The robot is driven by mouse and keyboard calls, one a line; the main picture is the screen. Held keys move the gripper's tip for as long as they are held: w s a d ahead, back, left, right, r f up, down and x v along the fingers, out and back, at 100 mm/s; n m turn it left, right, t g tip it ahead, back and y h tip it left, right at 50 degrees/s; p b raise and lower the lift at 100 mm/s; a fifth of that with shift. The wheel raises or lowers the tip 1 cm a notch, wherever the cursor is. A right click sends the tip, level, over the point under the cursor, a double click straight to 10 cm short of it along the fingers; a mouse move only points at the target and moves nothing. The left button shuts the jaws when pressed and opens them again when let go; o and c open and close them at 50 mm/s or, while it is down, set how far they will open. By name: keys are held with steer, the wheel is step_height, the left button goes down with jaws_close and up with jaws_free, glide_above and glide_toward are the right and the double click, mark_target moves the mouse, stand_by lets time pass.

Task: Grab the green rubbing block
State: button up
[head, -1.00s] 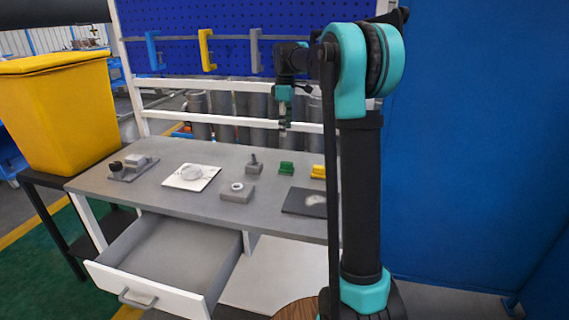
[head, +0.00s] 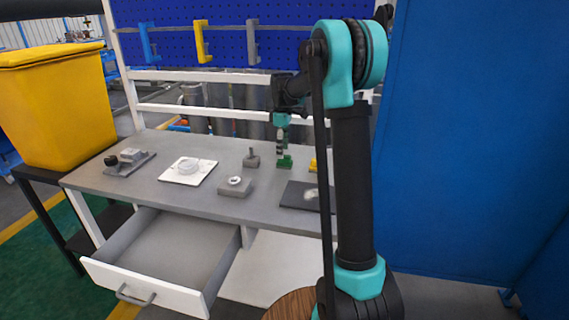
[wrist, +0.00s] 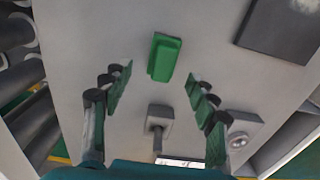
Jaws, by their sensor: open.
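The green rubbing block (head: 284,163) sits on the grey workbench (head: 215,205), towards its back right. In the wrist view the green block (wrist: 164,57) lies on the bench ahead of the fingertips, roughly centred between the two finger lines. My gripper (head: 281,148) points down just above the block in the head view. In the wrist view my gripper (wrist: 157,80) is open, with its green-padded fingers spread and nothing between them. The gripper hides part of the block's top in the head view.
A grey block with a post (head: 251,159) and a grey block with a ring (head: 236,187) stand left of the green block. A yellow block (head: 313,165) and a dark plate (head: 299,196) are to its right. An open drawer (head: 160,255) juts from the front.

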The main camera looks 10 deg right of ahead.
mark_target(283, 162)
steer(key=f, duration=0.5)
steer(key=shift+s, duration=0.2)
steer(key=shift+c, duration=0.3)
steer(key=c, duration=1.3)
